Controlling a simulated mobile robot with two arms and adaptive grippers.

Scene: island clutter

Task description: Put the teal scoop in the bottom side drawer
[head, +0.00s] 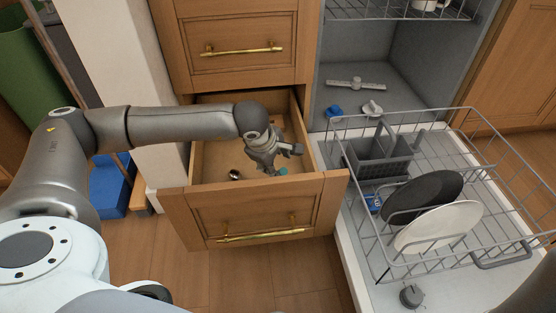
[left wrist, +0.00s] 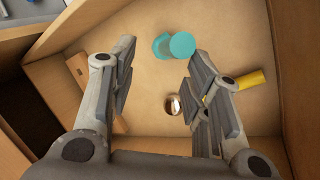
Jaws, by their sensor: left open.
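The teal scoop (left wrist: 176,46) is inside the open bottom side drawer (head: 250,205), seen against its wooden floor. In the head view only a small teal part of the scoop (head: 283,171) shows below my fingers. My left gripper (head: 277,162) reaches down into the drawer and is open. In the left wrist view my left gripper (left wrist: 162,52) has its fingers spread, with the scoop beyond and between the fingertips, and nothing is held. My right gripper is not in view.
A shiny round metal item (left wrist: 173,104) and a yellow item (left wrist: 236,84) also lie in the drawer. A closed drawer (head: 240,50) is above. The open dishwasher rack (head: 480,262) with a dark plate (head: 420,195) and white plate (head: 440,228) stands close on the right.

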